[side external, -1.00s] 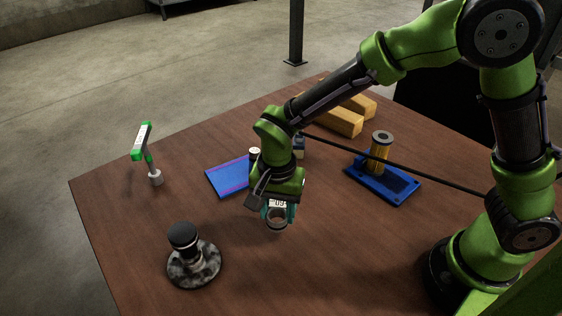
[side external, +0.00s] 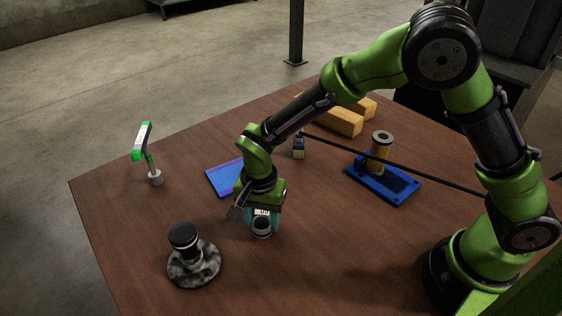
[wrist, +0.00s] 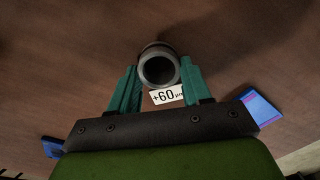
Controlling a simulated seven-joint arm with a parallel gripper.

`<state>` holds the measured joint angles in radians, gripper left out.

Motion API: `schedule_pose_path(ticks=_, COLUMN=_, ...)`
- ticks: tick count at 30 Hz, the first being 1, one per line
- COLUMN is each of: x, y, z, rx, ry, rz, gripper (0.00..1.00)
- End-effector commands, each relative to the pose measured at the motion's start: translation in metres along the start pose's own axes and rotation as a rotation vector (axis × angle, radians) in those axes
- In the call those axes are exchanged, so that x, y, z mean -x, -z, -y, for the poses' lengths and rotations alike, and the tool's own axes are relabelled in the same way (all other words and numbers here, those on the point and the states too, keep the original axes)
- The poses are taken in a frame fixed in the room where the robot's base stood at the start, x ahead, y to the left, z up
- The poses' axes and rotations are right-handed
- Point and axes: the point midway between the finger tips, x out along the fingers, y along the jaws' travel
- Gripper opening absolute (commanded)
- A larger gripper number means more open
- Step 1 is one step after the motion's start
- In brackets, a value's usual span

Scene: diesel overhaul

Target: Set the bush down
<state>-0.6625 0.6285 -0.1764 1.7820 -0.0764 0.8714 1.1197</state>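The bush is a short grey metal ring, seen low in the side view (side external: 262,229) just under my wrist. In the wrist view the bush (wrist: 158,66) shows its open bore between the two teal fingers. My gripper (wrist: 160,80) is shut on it, with a finger at each side. A white tag reading "+60 µm" (wrist: 166,95) sits just below the ring in the wrist view. In the side view my gripper (side external: 262,214) is low over the brown table (side external: 330,260). I cannot tell whether the bush touches the table.
A speckled disc with a black-topped post (side external: 186,240) stands to the left. The front table is clear.

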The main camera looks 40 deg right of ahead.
Motion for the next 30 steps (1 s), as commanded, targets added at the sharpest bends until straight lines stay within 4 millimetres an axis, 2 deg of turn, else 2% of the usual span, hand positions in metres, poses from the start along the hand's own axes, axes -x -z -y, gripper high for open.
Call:
schedule_pose_path(ticks=1, x=0.000, y=0.000, z=0.000, rx=0.000, ry=-0.001, rz=0.000, gripper=0.55)
schedule_pose_path(ticks=5, x=0.000, y=0.000, z=0.000, rx=0.000, ry=-0.001, rz=0.000, gripper=0.73)
schedule_pose_path(ticks=13, x=0.001, y=0.000, z=0.000, rx=0.000, ry=0.000, rz=0.000, gripper=0.73)
schedule_pose_path(ticks=16, x=0.007, y=0.000, z=0.000, rx=0.000, ry=0.002, rz=0.000, gripper=0.73)
schedule_pose_path(ticks=20, x=0.028, y=-0.001, z=0.001, rx=0.000, ry=0.006, rz=0.000, gripper=0.73)
schedule_pose_path(ticks=30, x=0.099, y=0.000, z=0.000, rx=0.000, ry=0.004, rz=0.000, gripper=0.73)
